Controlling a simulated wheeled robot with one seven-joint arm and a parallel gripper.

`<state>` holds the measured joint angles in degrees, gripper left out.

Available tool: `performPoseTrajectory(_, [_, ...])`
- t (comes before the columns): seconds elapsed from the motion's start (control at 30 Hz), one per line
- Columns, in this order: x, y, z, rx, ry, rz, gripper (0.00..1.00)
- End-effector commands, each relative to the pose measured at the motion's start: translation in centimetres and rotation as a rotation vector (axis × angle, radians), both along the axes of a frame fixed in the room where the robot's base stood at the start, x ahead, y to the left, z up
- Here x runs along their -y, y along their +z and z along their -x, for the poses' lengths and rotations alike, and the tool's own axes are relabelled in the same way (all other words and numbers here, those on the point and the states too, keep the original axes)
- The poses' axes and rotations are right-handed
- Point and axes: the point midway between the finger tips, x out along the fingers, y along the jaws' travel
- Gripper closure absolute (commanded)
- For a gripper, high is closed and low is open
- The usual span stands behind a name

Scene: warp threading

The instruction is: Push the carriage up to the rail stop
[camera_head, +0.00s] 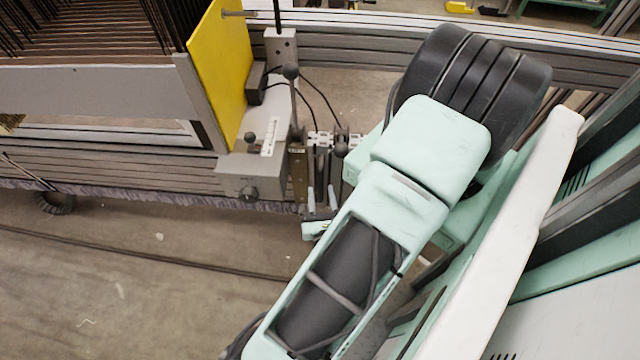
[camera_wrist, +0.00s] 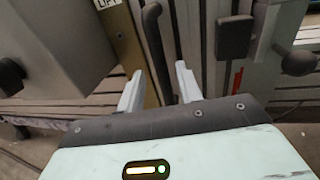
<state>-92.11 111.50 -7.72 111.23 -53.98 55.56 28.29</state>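The carriage appears to be the grey unit (camera_head: 252,183) with a tall yellow plate (camera_head: 222,75), mounted on a long ribbed rail (camera_head: 120,176). I cannot tell for sure which part is the rail stop. My gripper (camera_head: 321,200) is just right of the grey unit, beside an olive plate (camera_head: 299,172). In the wrist view my gripper (camera_wrist: 158,88) is open, its two pale fingers apart. A dark curved bar (camera_wrist: 154,40) shows beyond the gap between them. Contact with it cannot be told. The olive plate also shows in the wrist view (camera_wrist: 128,45), with a partly cut label.
A black-knobbed lever (camera_head: 291,72) stands up beside the grey unit. Black cables (camera_head: 322,92) loop behind it. A frame of dark strands (camera_head: 85,25) fills the upper left. Open floor (camera_head: 130,290) lies in front of the rail.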

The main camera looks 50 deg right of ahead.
Motion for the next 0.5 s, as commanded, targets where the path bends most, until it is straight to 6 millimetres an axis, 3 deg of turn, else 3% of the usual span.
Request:
performPoseTrajectory(0.2, [-3.2,-0.1,3.4,-0.002,0.002,-0.004,0.65])
performPoseTrajectory(0.5, [-5.3,0.0,5.7,0.000,0.000,-0.001,0.65])
